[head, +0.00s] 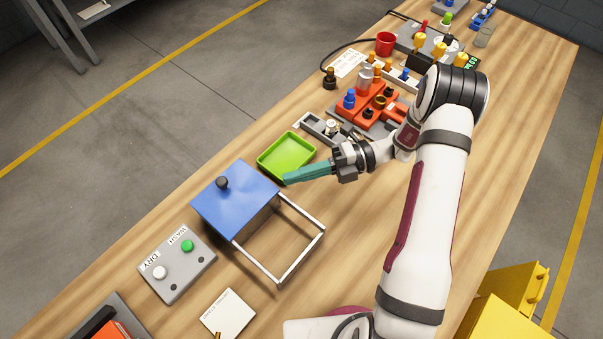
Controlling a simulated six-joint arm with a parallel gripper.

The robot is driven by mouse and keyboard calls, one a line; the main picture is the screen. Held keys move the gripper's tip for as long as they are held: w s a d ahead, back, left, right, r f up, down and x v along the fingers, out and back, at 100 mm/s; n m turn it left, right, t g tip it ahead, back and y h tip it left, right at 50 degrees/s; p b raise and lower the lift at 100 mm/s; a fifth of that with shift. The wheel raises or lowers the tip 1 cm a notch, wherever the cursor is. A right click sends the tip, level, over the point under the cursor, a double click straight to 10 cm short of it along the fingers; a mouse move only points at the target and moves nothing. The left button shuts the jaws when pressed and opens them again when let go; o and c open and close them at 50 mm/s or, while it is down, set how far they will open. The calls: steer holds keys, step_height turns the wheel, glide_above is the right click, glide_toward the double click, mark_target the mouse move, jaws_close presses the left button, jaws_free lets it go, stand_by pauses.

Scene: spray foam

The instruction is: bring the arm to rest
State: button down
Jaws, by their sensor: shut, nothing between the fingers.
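My gripper (288,180) has teal fingers and is shut with nothing between them. It reaches left over the wooden table, with its fingertips beside the near edge of the green tray (270,163) and close to the right side of the blue-topped box (228,204). The gap to either is hard to judge. My white arm comes up from the bottom of the picture and bends at the top right.
A button panel (176,268) and a white card (227,313) lie nearer. Several orange and grey fixtures (362,115) and a red cup (385,43) crowd the far side. The right table strip is bare.

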steer(key=s+r+n+g+h, duration=0.2)
steer(key=s+r+n+h, duration=0.85)
steer(key=n, duration=0.65)
steer(key=s+d+r+n+t+h, duration=0.1)
steer(key=s+d+n+t+h, duration=0.3)
steer(key=s+n, duration=0.5)
steer(key=n, duration=0.4)
steer(key=shift+s+d+t, duration=0.15)
steer(key=shift+s+t, duration=0.15)
steer(key=shift+s, duration=0.05)
